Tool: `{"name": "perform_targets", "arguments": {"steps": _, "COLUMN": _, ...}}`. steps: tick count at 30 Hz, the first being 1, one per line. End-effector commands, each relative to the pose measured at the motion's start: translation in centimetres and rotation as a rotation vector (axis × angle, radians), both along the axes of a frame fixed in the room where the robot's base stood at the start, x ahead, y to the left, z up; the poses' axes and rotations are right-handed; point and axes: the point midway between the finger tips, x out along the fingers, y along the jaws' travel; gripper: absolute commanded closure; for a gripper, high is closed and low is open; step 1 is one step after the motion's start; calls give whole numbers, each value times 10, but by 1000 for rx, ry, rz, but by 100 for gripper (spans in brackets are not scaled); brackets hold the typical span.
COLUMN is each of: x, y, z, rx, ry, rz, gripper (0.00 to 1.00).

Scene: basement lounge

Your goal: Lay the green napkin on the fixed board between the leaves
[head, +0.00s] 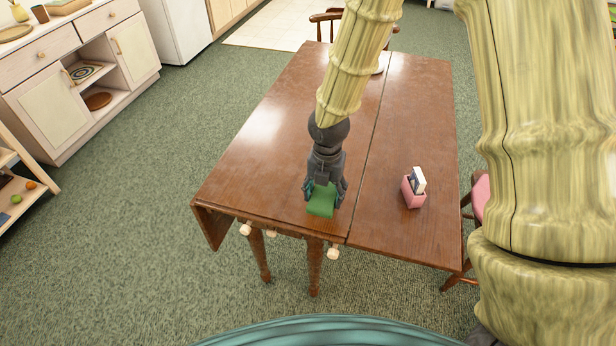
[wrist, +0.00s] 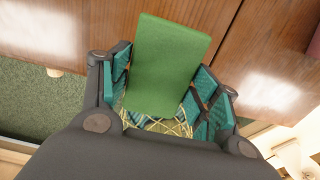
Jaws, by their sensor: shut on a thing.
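The green napkin (head: 320,204) is a small folded block in my gripper (head: 324,191), low over the near end of the table's fixed board (head: 265,150). I cannot tell whether it touches the wood. In the wrist view the napkin (wrist: 172,62) stands out between the two teal-padded fingers of my gripper (wrist: 162,98), which are shut on it; its lower end is partly hidden. The right leaf (head: 425,120) is raised level with the board, past a dark seam. The left leaf (head: 212,227) seems to hang down at the left edge.
A pink holder (head: 413,196) with a white-and-dark item stands on the right leaf. A pale round thing (head: 378,70) is partly hidden behind my arm at the far end. Pale knobs (head: 333,253) jut from the table's near edge. The board left of my gripper is clear.

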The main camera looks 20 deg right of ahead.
Motion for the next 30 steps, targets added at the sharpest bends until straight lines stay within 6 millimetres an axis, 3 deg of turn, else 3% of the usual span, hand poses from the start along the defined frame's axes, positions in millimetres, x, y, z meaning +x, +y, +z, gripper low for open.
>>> {"name": "perform_targets", "arguments": {"steps": 3, "x": 27, "y": 4, "z": -4, "rx": 1, "ry": 3, "rz": 1, "gripper": 58}}
{"name": "perform_targets", "arguments": {"steps": 12, "x": 81, "y": 13, "z": -9, "rx": -1, "ry": 4, "rz": 2, "gripper": 58}}
{"name": "perform_targets", "arguments": {"steps": 20, "x": 93, "y": 15, "z": -14, "rx": -1, "ry": 6, "rz": 2, "gripper": 58}}
{"name": "perform_targets", "arguments": {"steps": 30, "x": 93, "y": 15, "z": -44, "rx": 0, "ry": 5, "rz": 3, "gripper": 58}}
